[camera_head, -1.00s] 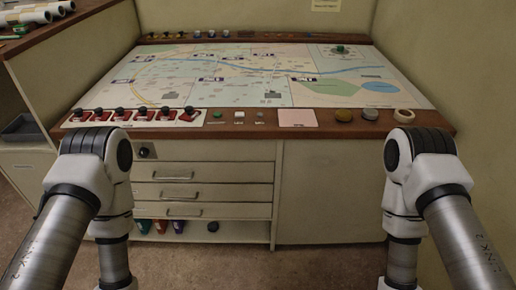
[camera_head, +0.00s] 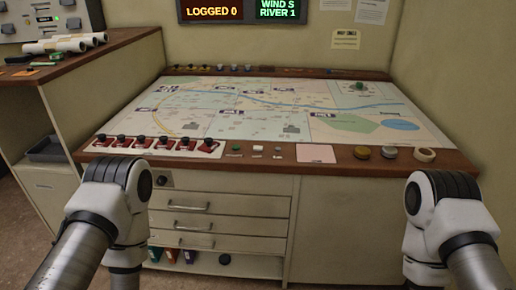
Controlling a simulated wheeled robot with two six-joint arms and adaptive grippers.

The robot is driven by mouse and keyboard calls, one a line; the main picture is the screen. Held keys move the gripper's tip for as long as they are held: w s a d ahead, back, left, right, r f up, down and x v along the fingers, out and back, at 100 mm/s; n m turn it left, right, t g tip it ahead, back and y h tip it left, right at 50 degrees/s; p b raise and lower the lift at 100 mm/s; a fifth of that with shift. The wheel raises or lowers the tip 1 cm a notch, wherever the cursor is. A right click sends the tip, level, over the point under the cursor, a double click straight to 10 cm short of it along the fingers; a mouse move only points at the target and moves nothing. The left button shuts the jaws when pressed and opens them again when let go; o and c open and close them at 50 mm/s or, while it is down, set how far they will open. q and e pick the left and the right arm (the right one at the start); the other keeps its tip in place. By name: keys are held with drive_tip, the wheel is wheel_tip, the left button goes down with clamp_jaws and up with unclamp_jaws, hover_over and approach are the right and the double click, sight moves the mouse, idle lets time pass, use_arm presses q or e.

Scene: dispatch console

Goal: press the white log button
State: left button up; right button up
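A small white button (camera_head: 258,148), which looks like the log button, sits on the brown front ledge of the dispatch console, between a small green button (camera_head: 236,147) and a small greyish one (camera_head: 278,148). Small labels lie below these, too small to read. A display on the back wall (camera_head: 211,11) reads "LOGGED 0". Only links of my two arms show, at the lower left and lower right. Both grippers are out of view.
Red-based levers (camera_head: 164,144) line the ledge's left part. A pink pad (camera_head: 316,153), two round knobs and a tape-like ring (camera_head: 425,155) are to the right. The map table (camera_head: 270,105) lies behind, with flat blue-and-white markers. A side counter (camera_head: 75,65) holds white rolls.

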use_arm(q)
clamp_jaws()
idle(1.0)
